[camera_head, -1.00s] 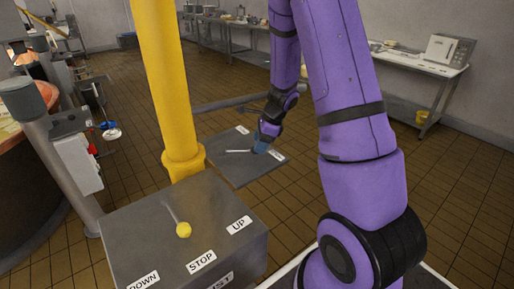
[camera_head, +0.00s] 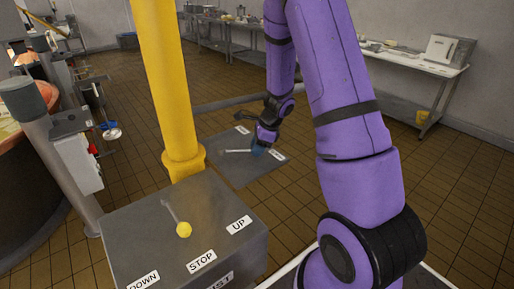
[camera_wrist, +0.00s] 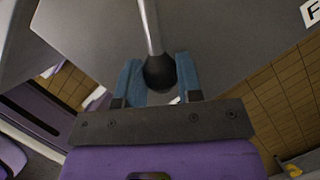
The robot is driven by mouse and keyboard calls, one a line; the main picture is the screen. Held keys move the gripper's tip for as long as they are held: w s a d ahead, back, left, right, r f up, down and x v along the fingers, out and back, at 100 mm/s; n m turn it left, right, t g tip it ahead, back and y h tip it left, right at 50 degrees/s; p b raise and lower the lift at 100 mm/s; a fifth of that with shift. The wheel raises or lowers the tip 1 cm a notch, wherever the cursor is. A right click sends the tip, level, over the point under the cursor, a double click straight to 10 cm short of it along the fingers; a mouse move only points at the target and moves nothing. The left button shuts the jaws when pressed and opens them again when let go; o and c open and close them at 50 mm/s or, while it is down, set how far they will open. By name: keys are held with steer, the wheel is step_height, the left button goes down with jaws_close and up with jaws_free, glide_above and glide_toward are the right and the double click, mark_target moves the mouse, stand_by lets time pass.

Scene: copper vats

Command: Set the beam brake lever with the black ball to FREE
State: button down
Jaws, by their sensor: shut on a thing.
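The beam brake lever is a thin metal rod (camera_head: 237,151) on a low grey plate (camera_head: 226,175) beyond the yellow post in the head view. It points right, towards my gripper (camera_head: 257,151). In the wrist view the rod (camera_wrist: 149,25) runs down to the black ball (camera_wrist: 160,73), which sits between the blue fingers of my gripper (camera_wrist: 160,82). The gripper is shut on the ball. In the head view the ball is hidden by my fingers. A white label with a cut-off "F" (camera_wrist: 312,13) shows in the wrist view. Two small plate labels in the head view are too small to read.
A nearer grey box (camera_head: 130,235) carries a yellow-ball lever (camera_head: 183,229) and DOWN, STOP and UP labels. A yellow post (camera_head: 165,90) rises behind it. A copper vat (camera_head: 25,180) stands at the left. Tiled floor is open right of the plate.

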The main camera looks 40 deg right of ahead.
steer(key=shift+w+d+n+g+y, duration=0.15)
steer(key=shift+w+d+n+g, duration=0.15)
steer(key=shift+w+n, duration=0.45)
steer(key=shift+w+d+n+g+y, duration=0.2)
steer(key=shift+w+d+n, duration=0.15)
steer(key=shift+w+n, duration=0.4)
steer(key=c, duration=0.8)
jaws_free()
steer(key=shift+d+r, duration=0.1)
steer(key=shift+r, duration=0.05)
steer(key=s+d, duration=0.1)
steer(key=d, duration=0.3)
steer(key=s+d, duration=0.2)
steer(key=d, duration=0.1)
steer(key=s+d, duration=0.1)
steer(key=d, duration=0.3)
steer(key=shift+s+d+r, duration=0.2)
steer(key=shift+d+r, duration=0.1)
steer(key=shift+r, duration=0.1)
